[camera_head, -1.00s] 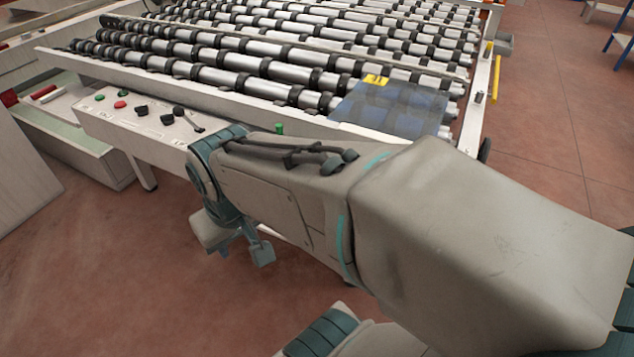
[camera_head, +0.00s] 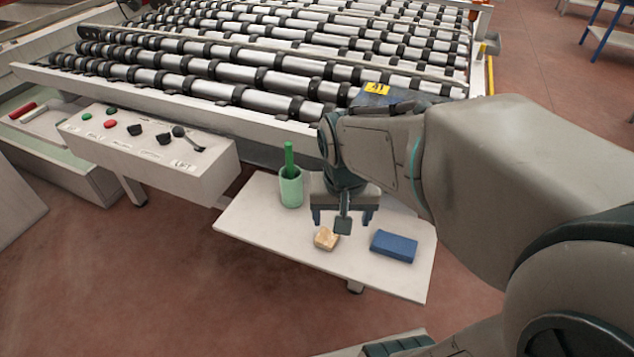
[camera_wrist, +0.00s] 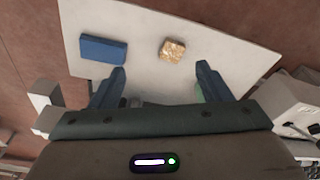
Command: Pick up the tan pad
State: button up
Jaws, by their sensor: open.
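The tan pad (camera_head: 326,238) is a small mottled block on a white side shelf below the roller table. It also shows in the wrist view (camera_wrist: 172,50), ahead of and between my fingers. My gripper (camera_head: 343,222) is open and empty above the shelf, pointing down. In the head view its fingers are a little above and to the right of the pad. In the wrist view my gripper (camera_wrist: 160,80) has its two fingers well apart, with the pad beyond their tips and not between them. I cannot tell the exact height above the shelf.
A blue block (camera_head: 394,246) lies on the white shelf (camera_head: 262,228), right of the pad. A green cup (camera_head: 291,188) with a green handle stands at its back left. A control box (camera_head: 150,150) with knobs and rollers (camera_head: 270,75) are behind. The shelf's front left is clear.

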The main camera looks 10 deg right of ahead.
jog(key=w+f+m+g+p, duration=0.25)
jog(key=w+f+m, duration=0.2)
jog(key=w, duration=0.35)
send_over(327, 237)
jog(key=shift+m+t+y, duration=0.25)
jog(key=shift+m+y, duration=0.05)
jog(key=shift+m, duration=0.05)
jog(key=f, duration=0.8)
jog(key=shift+s+a+f, duration=0.15)
jog(key=shift+s+f, duration=0.1)
jog(key=shift+s, duration=0.1)
jog(key=shift+w+f, duration=0.2)
jog(key=shift+f, duration=0.75)
jog(key=shift+w+f, duration=0.2)
jog(key=shift+f, duration=1.45)
jog(key=c, duration=1.1)
